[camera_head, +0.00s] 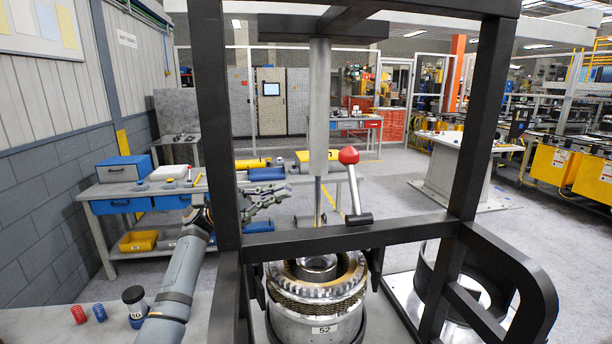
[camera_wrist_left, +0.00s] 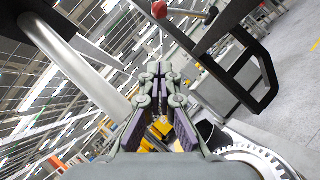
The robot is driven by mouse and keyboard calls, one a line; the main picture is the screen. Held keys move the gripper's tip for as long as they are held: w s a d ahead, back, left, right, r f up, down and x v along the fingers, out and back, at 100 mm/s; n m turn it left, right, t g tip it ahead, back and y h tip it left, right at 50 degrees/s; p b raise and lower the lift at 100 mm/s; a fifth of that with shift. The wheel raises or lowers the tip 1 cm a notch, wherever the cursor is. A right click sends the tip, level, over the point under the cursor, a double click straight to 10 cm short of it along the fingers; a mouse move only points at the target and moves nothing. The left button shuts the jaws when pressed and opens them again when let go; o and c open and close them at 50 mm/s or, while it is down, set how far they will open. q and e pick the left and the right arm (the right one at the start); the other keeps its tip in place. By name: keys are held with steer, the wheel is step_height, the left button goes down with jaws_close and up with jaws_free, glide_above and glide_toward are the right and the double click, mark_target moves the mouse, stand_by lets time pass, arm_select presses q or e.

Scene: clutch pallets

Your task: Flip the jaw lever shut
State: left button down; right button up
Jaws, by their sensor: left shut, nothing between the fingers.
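The jaw lever (camera_head: 352,186) has a red ball knob (camera_head: 348,155) and stands nearly upright, tilted slightly left, on a dark pivot at the black frame's crossbar. The red knob also shows at the top of the left wrist view (camera_wrist_left: 159,9). My left gripper (camera_head: 284,193) reaches in from the left, behind the frame's left post, and points right toward the lever. Its fingers are shut and empty, apart from the lever. In the left wrist view the fingertips (camera_wrist_left: 158,68) are together. My right gripper is not in view.
A toothed clutch stack (camera_head: 318,290) labelled 52 sits below the crossbar, under a grey vertical ram (camera_head: 319,110). Black frame posts (camera_head: 218,130) stand close to my left arm. A black curved guard (camera_head: 515,275) is at right.

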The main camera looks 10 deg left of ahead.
mark_target(353, 184)
arm_select(q)
steer(key=s+d+r+p, duration=0.4)
steer(key=d+r+p, duration=0.2)
steer(key=d, duration=0.3)
steer(key=shift+s+d+r+p, duration=0.25)
steer(key=shift+r+p, duration=0.1)
steer(key=shift+p, duration=0.25)
steer(key=shift+w, duration=0.1)
steer(key=shift+s+r+m+g+b, duration=0.2)
steer(key=shift+r+m+g+b, duration=0.1)
steer(key=shift+m+b, duration=0.3)
